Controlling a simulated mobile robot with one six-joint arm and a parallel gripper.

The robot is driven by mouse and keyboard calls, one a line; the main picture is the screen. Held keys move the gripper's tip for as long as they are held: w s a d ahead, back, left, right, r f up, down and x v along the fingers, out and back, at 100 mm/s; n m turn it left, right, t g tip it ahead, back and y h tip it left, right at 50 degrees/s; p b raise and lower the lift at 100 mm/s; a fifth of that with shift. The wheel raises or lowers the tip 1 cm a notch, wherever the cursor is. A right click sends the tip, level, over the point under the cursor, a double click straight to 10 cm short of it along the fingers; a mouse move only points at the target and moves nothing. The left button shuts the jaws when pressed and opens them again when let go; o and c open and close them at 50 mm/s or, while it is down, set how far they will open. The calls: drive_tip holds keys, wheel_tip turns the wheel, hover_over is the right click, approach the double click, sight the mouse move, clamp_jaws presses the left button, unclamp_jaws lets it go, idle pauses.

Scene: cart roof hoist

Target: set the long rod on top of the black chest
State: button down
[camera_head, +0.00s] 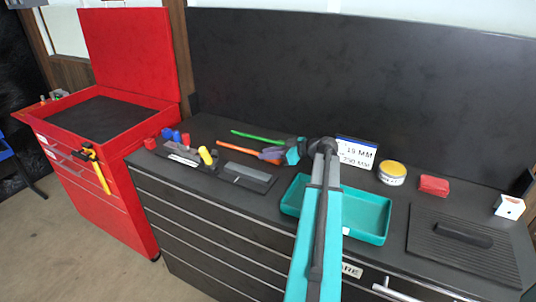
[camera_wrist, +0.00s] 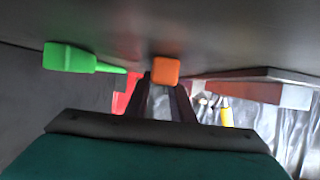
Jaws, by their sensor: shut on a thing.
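The black chest (camera_head: 215,232) has drawers in front and a dark flat top. My gripper (camera_head: 277,154) is over the middle of that top, towards the back. It is shut on a long orange rod (camera_head: 244,150), near the rod's thicker end. The rod's thin part points left. In the wrist view the orange end (camera_wrist: 166,70) shows end-on at the fingers (camera_wrist: 165,98). I cannot tell whether the rod touches the top. A green rod (camera_head: 257,136) is just behind it, and its thick end shows in the wrist view (camera_wrist: 70,58).
A teal tray (camera_head: 368,213), a sign (camera_head: 356,152), a yellow-lidded tin (camera_head: 392,172), a red block (camera_head: 433,185) and a ridged dark panel (camera_head: 462,245) are to the right. A grey block (camera_head: 247,177) and small coloured parts are to the left. A red cart (camera_head: 95,195) with a raised lid stands beyond.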

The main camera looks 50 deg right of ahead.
drive_tip(key=c, duration=1.5)
unclamp_jaws()
drive_tip(key=shift+c, duration=0.2)
drive_tip(key=shift+r, duration=0.1)
drive_tip(key=b+v, duration=0.3)
drive_tip(key=v, duration=0.9)
